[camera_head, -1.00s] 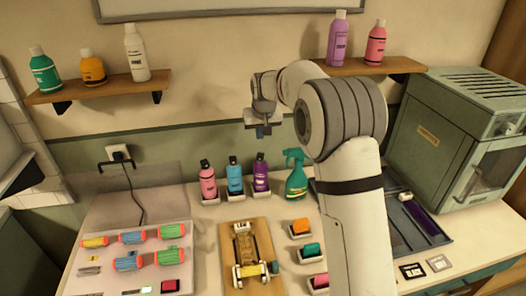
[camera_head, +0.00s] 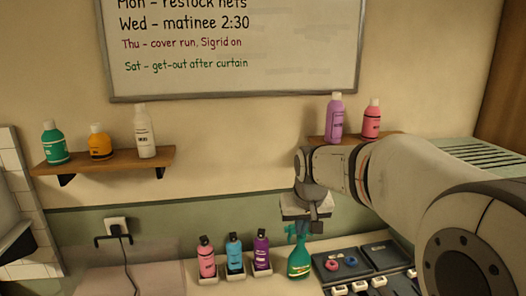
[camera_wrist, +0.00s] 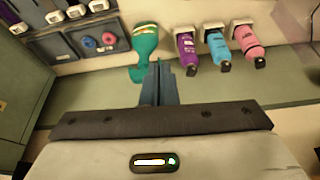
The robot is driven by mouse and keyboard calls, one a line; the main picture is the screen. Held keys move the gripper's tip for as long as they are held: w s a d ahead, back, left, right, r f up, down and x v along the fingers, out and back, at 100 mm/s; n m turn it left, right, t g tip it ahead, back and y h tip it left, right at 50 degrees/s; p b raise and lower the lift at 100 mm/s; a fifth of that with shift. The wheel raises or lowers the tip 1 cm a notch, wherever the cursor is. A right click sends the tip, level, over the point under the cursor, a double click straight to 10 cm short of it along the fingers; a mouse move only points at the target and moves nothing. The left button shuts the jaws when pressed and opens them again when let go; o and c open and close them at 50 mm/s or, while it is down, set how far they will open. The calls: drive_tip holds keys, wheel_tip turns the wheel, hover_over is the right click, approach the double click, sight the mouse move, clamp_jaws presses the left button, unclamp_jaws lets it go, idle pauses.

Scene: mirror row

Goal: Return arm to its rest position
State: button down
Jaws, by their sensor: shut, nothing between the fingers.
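My gripper (camera_head: 304,228) hangs pointing down in the head view, at the end of my arm, which reaches in from the right. Its fingers are together with nothing between them. In the wrist view the closed fingers (camera_wrist: 160,84) show beside the green spray bottle (camera_wrist: 144,48). In the head view the gripper overlaps the top of that spray bottle (camera_head: 299,258); I cannot tell whether they touch.
Pink (camera_head: 206,258), blue (camera_head: 234,255) and purple (camera_head: 261,254) bottles stand in holders left of the gripper. A grey tray (camera_head: 377,254) lies to the right. Wall shelves (camera_head: 108,166) hold bottles; a whiteboard (camera_head: 230,55) hangs above. A cord runs from the outlet (camera_head: 117,227).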

drive_tip(key=s+d+f, duration=0.2)
drive_tip(key=s+d, duration=0.1)
drive_tip(key=s, duration=0.9)
drive_tip(key=s+d+f+m, duration=0.1)
drive_tip(key=s+d+f, duration=0.1)
drive_tip(key=s, duration=0.9)
drive_tip(key=shift+s+d+f+g, duration=0.3)
drive_tip(key=shift+s+d+f, duration=0.05)
drive_tip(key=shift+d, duration=0.05)
